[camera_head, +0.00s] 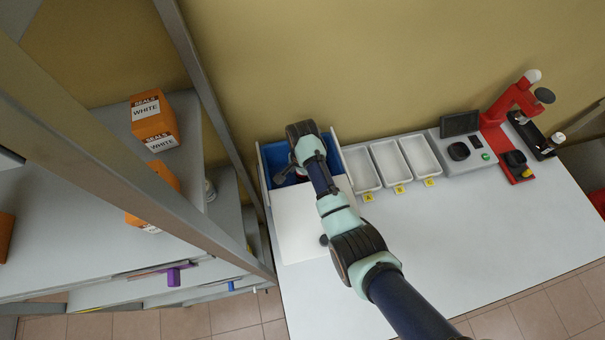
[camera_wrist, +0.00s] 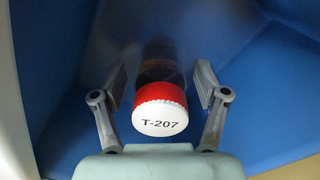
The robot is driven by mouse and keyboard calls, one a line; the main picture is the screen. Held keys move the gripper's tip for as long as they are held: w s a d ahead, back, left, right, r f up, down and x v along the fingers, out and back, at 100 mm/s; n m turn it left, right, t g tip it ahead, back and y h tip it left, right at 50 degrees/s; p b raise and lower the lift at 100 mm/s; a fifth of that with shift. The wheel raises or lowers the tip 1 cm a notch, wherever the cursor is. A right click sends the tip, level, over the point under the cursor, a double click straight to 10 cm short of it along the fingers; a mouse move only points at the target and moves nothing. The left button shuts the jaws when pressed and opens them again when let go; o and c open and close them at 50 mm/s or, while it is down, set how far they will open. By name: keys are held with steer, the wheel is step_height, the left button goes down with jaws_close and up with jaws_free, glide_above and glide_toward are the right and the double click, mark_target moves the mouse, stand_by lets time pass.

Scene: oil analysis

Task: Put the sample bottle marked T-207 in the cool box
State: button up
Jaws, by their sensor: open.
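The sample bottle (camera_wrist: 160,108) shows in the wrist view, with a red-sided cap whose white top reads T-207 and a dark brown body. It is inside the blue-walled cool box (camera_wrist: 262,85). My gripper (camera_wrist: 161,82) is open, one finger on each side of the bottle, with a visible gap at both sides. In the head view the cool box (camera_head: 264,165) stands at the left end of the bench, and my gripper (camera_head: 290,176) reaches down into it. My arm hides much of the box's inside there. I cannot tell whether the bottle rests on the floor.
A white lid or panel (camera_head: 300,235) lies in front of the box. White trays (camera_head: 361,168) with yellow labels, a grey instrument (camera_head: 465,150) and a red microscope-like device (camera_head: 512,105) stand to the right. A metal shelf rack (camera_head: 200,90) with orange boxes (camera_head: 160,125) is at the left.

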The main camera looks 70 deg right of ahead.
step_height(320, 180, up, 12)
steer(key=shift+r+p, duration=0.2)
steer(key=shift+p, duration=0.55)
